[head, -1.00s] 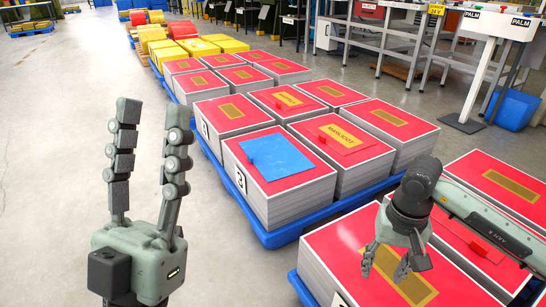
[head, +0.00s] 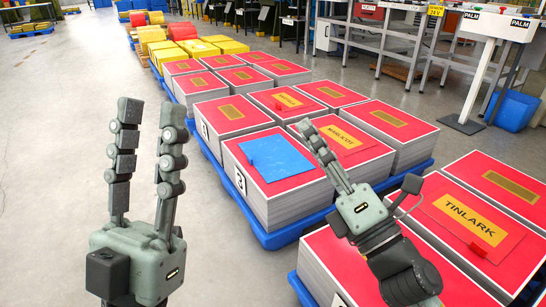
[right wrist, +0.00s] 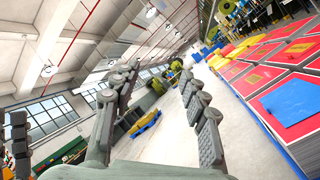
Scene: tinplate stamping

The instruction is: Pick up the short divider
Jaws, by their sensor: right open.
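A flat blue sheet (head: 276,157) lies on a red-topped stack (head: 305,188) and is smaller than its top. It also shows in the right wrist view (right wrist: 291,106). Thin red sheets with a small red tab and a gold label lie on other stacks: one reads MARLICOT (head: 352,149), another TINLARK (head: 478,222). I cannot tell which sheet is the short divider. My right gripper (head: 315,140) is open and empty, its fingers in front of the MARLICOT sheet, right of the blue sheet in the head view. My left gripper (head: 151,110) is open and empty, left of the stacks.
The stacks stand close together on blue pallets (head: 282,234). Yellow blocks (head: 200,49) stand further back. Metal tables (head: 455,35) and a blue bin (head: 512,109) stand at the right. The grey floor (head: 50,150) at the left is clear.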

